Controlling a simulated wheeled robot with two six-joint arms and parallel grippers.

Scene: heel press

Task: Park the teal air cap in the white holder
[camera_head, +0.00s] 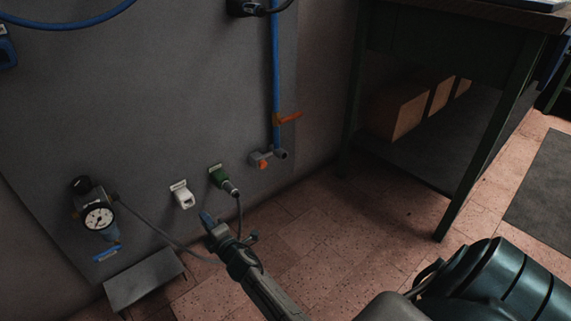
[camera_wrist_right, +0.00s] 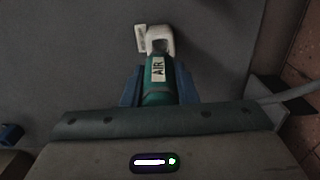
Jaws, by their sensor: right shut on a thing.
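The teal air cap (camera_wrist_right: 158,92), with a white AIR label, is between the blue fingers of my right gripper (camera_wrist_right: 159,88). The gripper is shut on it. In the right wrist view the cap's far end meets the open side of the white holder (camera_wrist_right: 160,38); I cannot tell whether it touches or sits inside. In the head view the white holder (camera_head: 183,195) is on the grey wall panel, and my right gripper (camera_head: 207,218) is just below and right of it. The cap is not clear there. My left gripper is not in view.
A green socket (camera_head: 219,176) with a plugged-in hose connector (camera_head: 230,188) is close right of the white holder. A pressure gauge (camera_head: 98,217) and a grey ledge (camera_head: 145,279) are at the left. A blue pipe with an orange lever (camera_head: 288,118) is at the right.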

